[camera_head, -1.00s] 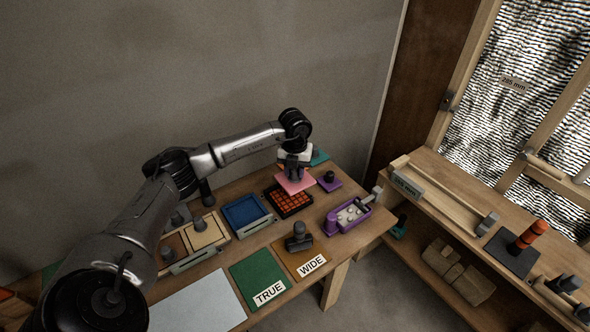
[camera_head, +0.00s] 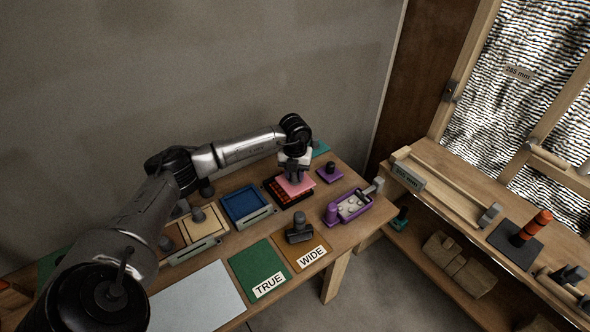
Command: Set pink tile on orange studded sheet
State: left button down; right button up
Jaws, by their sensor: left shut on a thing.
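My left gripper (camera_head: 296,176) is shut on the pink tile (camera_head: 303,186). My right gripper is not in view.
A blue tray (camera_head: 243,204) is left of the sheet. A purple tray (camera_head: 341,212) with white pieces and a purple block with a dark knob (camera_head: 330,172) are at the right.

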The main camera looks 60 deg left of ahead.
aim_at(295, 181)
pick_arm(q)
jog(key=shift+f, duration=0.35)
dwell(0.4)
jog(key=shift+f+b, duration=0.35)
jog(key=shift+f, duration=0.25)
jog(key=shift+f, duration=0.35)
dwell(0.6)
jog(key=shift+f+b, duration=0.35)
jog(key=shift+f, duration=0.2)
dwell(0.6)
jog(key=shift+f, duration=0.2)
dwell(0.5)
jog(key=shift+r+p, duration=1.05)
jog(key=shift+r, duration=0.3)
jog(key=shift+r+p, duration=1.4)
jog(key=shift+r, duration=0.3)
